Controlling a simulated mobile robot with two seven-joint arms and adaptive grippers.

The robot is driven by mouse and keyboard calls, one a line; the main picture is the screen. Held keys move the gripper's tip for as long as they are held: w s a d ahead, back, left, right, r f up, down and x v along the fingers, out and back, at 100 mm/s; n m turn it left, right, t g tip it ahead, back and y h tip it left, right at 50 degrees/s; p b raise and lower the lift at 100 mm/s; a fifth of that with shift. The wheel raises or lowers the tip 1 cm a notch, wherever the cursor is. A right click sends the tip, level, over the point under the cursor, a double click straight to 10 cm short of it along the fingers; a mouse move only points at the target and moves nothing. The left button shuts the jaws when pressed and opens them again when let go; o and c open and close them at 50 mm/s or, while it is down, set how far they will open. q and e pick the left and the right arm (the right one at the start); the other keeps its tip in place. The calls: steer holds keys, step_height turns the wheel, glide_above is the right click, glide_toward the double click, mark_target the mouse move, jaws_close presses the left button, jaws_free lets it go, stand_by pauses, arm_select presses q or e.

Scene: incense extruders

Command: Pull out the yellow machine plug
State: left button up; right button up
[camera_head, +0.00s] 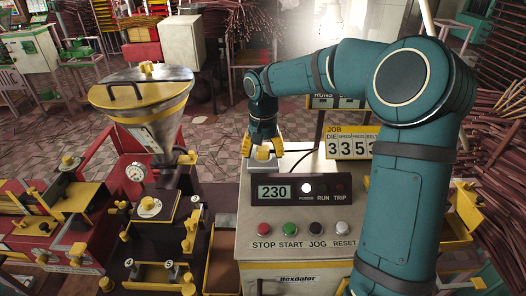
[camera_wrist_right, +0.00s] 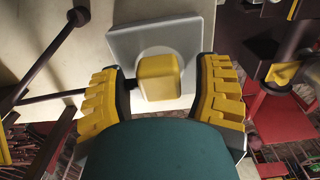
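The yellow machine plug (camera_wrist_right: 160,77) is a small block with rounded edges, in front of a round pale socket (camera_wrist_right: 160,51) on a grey square plate (camera_wrist_right: 190,35). A dark cable leaves its left side in the right wrist view. My right gripper (camera_wrist_right: 162,66) is open, with one yellow-padded finger on each side of the plug and a visible gap to both. In the head view my right gripper (camera_head: 264,138) is over the back of the control box, and the plug (camera_head: 263,153) shows between its fingers. My left gripper is not in view.
The pale control box (camera_head: 250,228) has a 230 display (camera_head: 275,192) and several buttons. A hopper machine (camera_head: 140,105) stands close on the left. A yellow number board (camera_head: 348,143) stands behind, to the right. Bundles of reddish sticks (camera_head: 500,130) fill the right side.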

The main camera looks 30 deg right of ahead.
mark_target(263, 148)
jaws_close()
steer(key=shift+r, duration=0.15)
steer(key=shift+r+p, duration=2.5)
steer(key=shift+r, duration=0.4)
